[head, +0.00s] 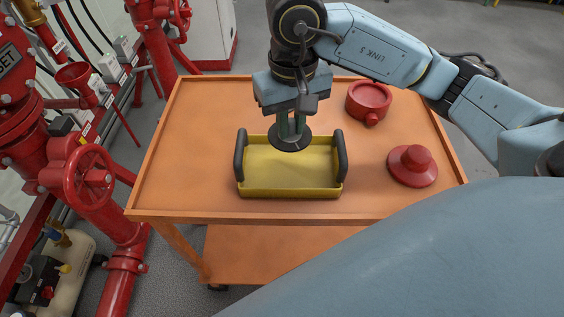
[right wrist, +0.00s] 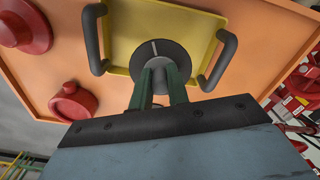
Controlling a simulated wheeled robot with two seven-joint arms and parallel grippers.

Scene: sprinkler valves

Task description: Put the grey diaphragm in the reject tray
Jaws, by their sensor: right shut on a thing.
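The grey diaphragm (head: 290,141), a dark round disc, is held by my right gripper (head: 291,124) over the back part of the yellow reject tray (head: 290,193). The right gripper is shut on it, with its fingers pointing down. In the right wrist view the diaphragm (right wrist: 157,53) sits between the green fingertips (right wrist: 159,82), with the yellow tray (right wrist: 122,25) behind it. The disc appears to be above the tray floor; the exact gap cannot be told. The tray has two dark handles, one on each side. My left gripper is not in view.
The tray stands on an orange cart (head: 190,140) with a raised rim. A red valve body (head: 368,101) and a red flanged cap (head: 412,166) lie right of the tray. Red pipes and a handwheel (head: 88,173) stand left of the cart. The cart's left side is clear.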

